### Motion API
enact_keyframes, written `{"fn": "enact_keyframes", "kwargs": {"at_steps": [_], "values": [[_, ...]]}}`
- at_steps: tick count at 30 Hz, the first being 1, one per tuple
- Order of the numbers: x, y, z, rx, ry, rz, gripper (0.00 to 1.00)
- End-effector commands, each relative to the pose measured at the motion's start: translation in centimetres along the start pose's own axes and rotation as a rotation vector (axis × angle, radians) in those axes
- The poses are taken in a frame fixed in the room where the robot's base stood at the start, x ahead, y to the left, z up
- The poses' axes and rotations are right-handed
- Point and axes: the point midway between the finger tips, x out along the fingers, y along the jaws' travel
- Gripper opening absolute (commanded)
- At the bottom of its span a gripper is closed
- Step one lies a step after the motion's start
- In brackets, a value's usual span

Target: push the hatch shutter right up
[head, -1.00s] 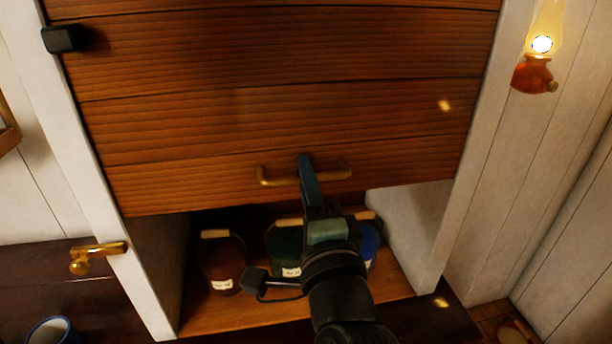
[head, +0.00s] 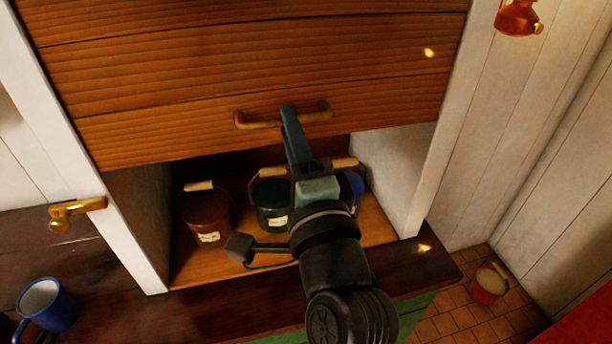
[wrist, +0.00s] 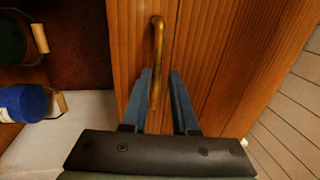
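The slatted wooden hatch shutter (head: 250,75) is part-way up, with an open gap below its lower edge. Its brass bar handle (head: 258,124) is near that edge and also shows in the wrist view (wrist: 158,45). My gripper (head: 288,110) is at the middle of the handle, pointing up at the shutter. In the wrist view its two blue fingers (wrist: 162,80) stand either side of the bar. The bar lies close to the left finger, and a gap shows between it and the right finger. I cannot tell whether the left finger touches it.
Behind the opening, brown (head: 207,215), green (head: 270,205) and blue (head: 355,190) canisters stand on a shelf. White posts (head: 75,130) frame the hatch. A blue mug (head: 50,305) is on the dark counter at lower left, near a brass fitting (head: 75,210). A red bucket (head: 488,285) is on the floor.

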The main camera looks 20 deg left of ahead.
Motion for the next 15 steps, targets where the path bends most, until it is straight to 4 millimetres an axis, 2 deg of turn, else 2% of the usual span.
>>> {"fn": "enact_keyframes", "kwargs": {"at_steps": [3, 9, 15], "values": [[-3.0, 0.4, -0.1, -0.001, 0.004, 0.0, 0.27], [-7.2, 0.3, -0.1, -0.001, 0.004, 0.0, 0.27], [-9.5, 0.2, -0.1, -0.001, 0.003, -0.001, 0.27]]}}
